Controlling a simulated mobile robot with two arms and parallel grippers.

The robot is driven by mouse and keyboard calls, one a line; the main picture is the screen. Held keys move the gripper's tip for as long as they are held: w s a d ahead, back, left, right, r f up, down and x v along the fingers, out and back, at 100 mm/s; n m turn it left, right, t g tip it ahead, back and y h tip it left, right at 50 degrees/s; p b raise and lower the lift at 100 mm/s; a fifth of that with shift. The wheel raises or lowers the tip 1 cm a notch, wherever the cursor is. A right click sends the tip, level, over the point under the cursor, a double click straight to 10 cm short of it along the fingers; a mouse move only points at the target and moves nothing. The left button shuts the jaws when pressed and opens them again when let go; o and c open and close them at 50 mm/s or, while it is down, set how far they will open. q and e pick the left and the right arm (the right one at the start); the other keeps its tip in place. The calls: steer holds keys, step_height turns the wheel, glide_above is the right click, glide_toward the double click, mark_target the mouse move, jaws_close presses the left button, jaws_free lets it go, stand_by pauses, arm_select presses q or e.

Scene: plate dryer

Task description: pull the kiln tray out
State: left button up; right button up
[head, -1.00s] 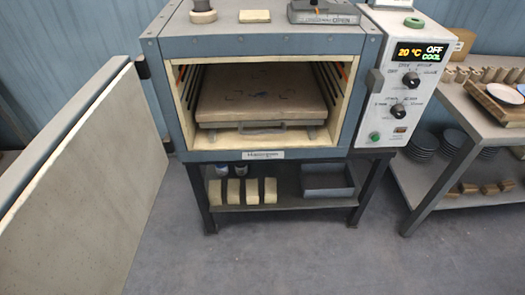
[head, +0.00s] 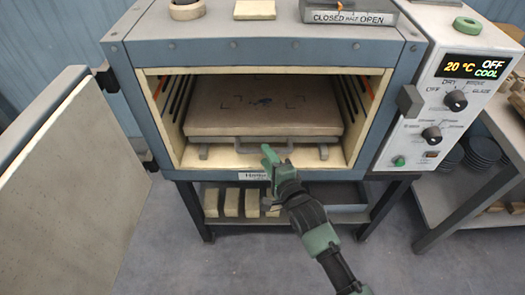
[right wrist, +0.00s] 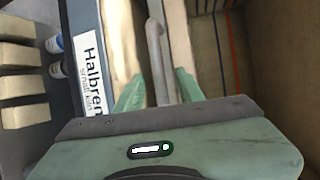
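The kiln tray (head: 225,118), a thick brown slab, lies inside the open kiln chamber. Its grey bar handle (head: 248,143) faces the front opening. My right gripper (head: 268,153) is at the chamber mouth, at the right part of the handle. In the right wrist view, the handle (right wrist: 156,55) runs between the two green fingers of my right gripper (right wrist: 159,78). The fingers are apart, with gaps visible beside the bar, so the gripper is open. My left gripper is not in view.
The kiln door (head: 75,190) stands swung open at the left. The kiln housing (head: 150,110) frames the chamber, with its control panel (head: 455,95) at the right. Yellowish blocks (head: 231,203) sit on the shelf below. A side table (head: 470,215) stands at the right. The floor in front is clear.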

steer(key=x, duration=0.3)
steer(key=shift+w+f, duration=0.15)
steer(key=shift+w, duration=0.15)
steer(key=shift+w+a, duration=0.1)
steer(key=shift+w, duration=0.05)
jaws_close()
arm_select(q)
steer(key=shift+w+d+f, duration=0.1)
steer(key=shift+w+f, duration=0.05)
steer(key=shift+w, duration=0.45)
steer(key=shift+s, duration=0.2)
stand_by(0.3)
